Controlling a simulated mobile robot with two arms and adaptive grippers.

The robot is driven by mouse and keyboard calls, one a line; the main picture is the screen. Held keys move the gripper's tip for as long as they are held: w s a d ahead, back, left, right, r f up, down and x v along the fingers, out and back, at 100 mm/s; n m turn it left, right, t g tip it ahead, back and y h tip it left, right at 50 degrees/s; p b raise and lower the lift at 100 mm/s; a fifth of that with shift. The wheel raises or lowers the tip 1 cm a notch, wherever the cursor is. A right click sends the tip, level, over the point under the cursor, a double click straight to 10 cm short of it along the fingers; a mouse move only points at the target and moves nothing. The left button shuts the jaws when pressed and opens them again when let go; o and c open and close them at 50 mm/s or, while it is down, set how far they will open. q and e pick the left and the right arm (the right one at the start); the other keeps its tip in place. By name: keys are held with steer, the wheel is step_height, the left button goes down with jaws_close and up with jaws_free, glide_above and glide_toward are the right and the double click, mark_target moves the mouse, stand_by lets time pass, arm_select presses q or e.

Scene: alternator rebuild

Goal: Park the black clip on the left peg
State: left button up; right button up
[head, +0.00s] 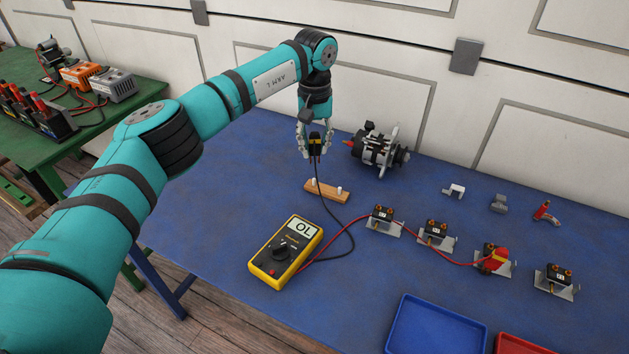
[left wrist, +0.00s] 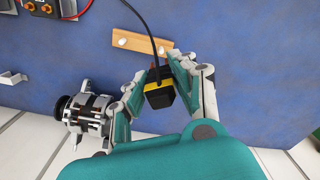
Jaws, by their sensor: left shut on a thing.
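My left gripper (head: 316,150) is shut on the black clip (head: 315,141), a black piece with a yellow band. The clip also shows between the fingers in the left wrist view (left wrist: 158,92). The gripper holds it in the air above and behind a small wooden block (head: 327,193). The block carries two white pegs, the left peg (head: 316,183) and the right peg (head: 339,190). Both pegs look bare. The block also shows beyond the clip in the left wrist view (left wrist: 186,56). A black lead runs down from the clip past the block. My right gripper is not in view.
A yellow multimeter (head: 286,252) reading OL lies in front of the block. Its red lead runs to a red clip (head: 493,259) on one of several bracketed parts. An alternator (head: 375,151) stands right of the gripper. A blue tray (head: 437,327) is at the front.

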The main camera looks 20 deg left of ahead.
mark_target(314, 155)
arm_select(q)
step_height(314, 155, down, 4)
steer(key=shift+a+f+b, duration=0.1)
steer(key=shift+f+b, duration=0.15)
steer(key=shift+b, duration=0.55)
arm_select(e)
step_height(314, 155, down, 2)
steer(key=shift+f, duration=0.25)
arm_select(q)
steer(key=shift+f+b, duration=0.7)
steer(key=shift+f, duration=0.5)
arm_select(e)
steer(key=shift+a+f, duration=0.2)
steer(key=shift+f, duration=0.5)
arm_select(q)
steer(key=o, duration=0.9)
steer(key=shift+o, duration=0.2)
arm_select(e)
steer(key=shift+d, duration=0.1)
arm_select(q)
steer(key=shift+r, duration=0.1)
